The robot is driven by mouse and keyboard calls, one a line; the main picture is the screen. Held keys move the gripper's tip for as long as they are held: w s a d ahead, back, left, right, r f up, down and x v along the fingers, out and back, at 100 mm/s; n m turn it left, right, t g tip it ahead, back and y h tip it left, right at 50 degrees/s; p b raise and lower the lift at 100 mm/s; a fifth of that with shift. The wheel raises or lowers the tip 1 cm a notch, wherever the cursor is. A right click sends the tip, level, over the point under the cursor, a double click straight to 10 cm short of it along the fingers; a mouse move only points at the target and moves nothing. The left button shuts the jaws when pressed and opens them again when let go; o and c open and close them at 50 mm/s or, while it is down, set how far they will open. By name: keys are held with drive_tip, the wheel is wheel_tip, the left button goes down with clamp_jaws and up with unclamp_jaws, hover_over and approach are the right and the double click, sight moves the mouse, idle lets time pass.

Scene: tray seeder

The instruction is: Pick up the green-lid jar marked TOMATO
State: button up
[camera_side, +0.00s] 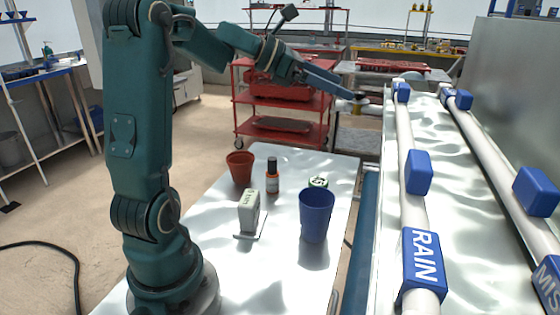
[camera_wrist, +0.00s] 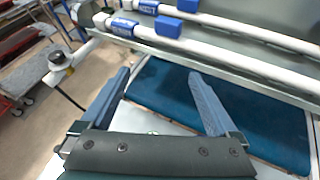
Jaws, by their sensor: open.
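The green-lid jar (camera_side: 318,182) stands on the white table in the side view. Its lid shows pale green with dark marks, and its body is mostly hidden behind the blue cup (camera_side: 316,215). Any word on it cannot be read. My gripper (camera_side: 352,90) is high above the far right end of the table, well away from the jar. In the wrist view my gripper (camera_wrist: 160,78) shows two blue fingers spread wide with nothing between them. The jar cannot be made out in the wrist view.
A terracotta pot (camera_side: 239,168), a dark-capped brown bottle (camera_side: 272,178) and a white labelled block (camera_side: 249,210) on a stand share the table. A red cart (camera_side: 285,122) stands behind.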

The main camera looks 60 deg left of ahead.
sight(327, 186)
drive_tip(key=shift+n+t+y, duration=0.3)
drive_tip(key=shift+n+y, duration=0.1)
drive_tip(key=shift+n, duration=0.5)
drive_tip(key=f, duration=0.7)
drive_tip(key=a+f, duration=0.1)
drive_tip(key=f, duration=0.7)
drive_tip(key=a+f, duration=0.1)
drive_tip(key=f, duration=0.6)
drive_tip(key=shift+a+f, duration=0.1)
drive_tip(key=shift+f, duration=0.3)
wheel_tip(327, 186, down, 2)
drive_tip(key=shift+f, duration=0.1)
drive_tip(key=shift+x, duration=1.2)
drive_tip(key=shift+w+f, duration=0.1)
drive_tip(key=shift+w, duration=0.25)
drive_tip(key=c, duration=1.5)
